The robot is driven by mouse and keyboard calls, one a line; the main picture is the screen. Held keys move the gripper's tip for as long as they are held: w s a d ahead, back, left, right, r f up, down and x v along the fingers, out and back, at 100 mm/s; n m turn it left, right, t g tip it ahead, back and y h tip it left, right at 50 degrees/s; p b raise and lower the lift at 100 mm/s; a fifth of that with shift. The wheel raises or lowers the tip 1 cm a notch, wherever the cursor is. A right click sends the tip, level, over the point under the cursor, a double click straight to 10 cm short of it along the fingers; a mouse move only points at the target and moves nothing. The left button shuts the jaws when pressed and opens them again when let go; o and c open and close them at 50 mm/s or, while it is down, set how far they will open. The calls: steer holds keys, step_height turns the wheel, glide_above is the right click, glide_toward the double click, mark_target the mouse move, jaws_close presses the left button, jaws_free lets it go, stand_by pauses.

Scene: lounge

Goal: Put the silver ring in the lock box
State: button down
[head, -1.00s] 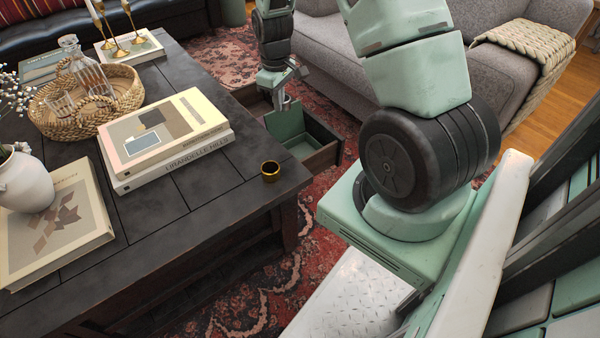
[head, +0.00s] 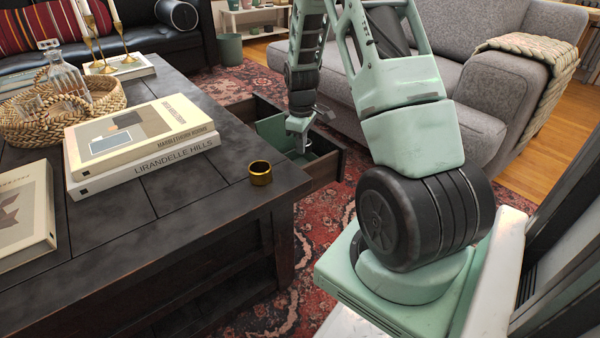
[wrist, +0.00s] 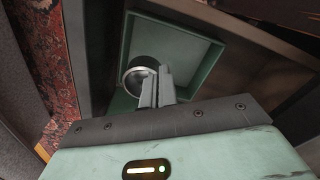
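The silver ring (wrist: 136,79) shows in the wrist view as a round band with a dark inside, at the tips of my gripper's fingers. My gripper (wrist: 155,88) has its two fingers close together on the ring's near wall. A green open box (wrist: 196,50), apparently the lock box, lies below and around the ring in the wrist view. In the head view the green box (head: 272,129) sits in an open dark drawer beside the table, and my gripper (head: 301,148) points down into it. The ring is too small to make out clearly there.
A gold ring (head: 260,173) stands on the dark coffee table (head: 190,210) near its right corner. Stacked books (head: 150,150) and a wicker tray (head: 30,125) lie farther left. A grey sofa (head: 480,75) stands behind the drawer (head: 327,170).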

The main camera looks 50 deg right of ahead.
step_height(320, 180, down, 7)
steer(key=b, duration=0.3)
steer(key=shift+f+b, duration=0.15)
steer(key=shift+b, duration=0.15)
steer(key=c, duration=1.7)
jaws_free()
step_height(320, 180, up, 12)
steer(key=p, duration=0.6)
steer(key=shift+a, duration=0.2)
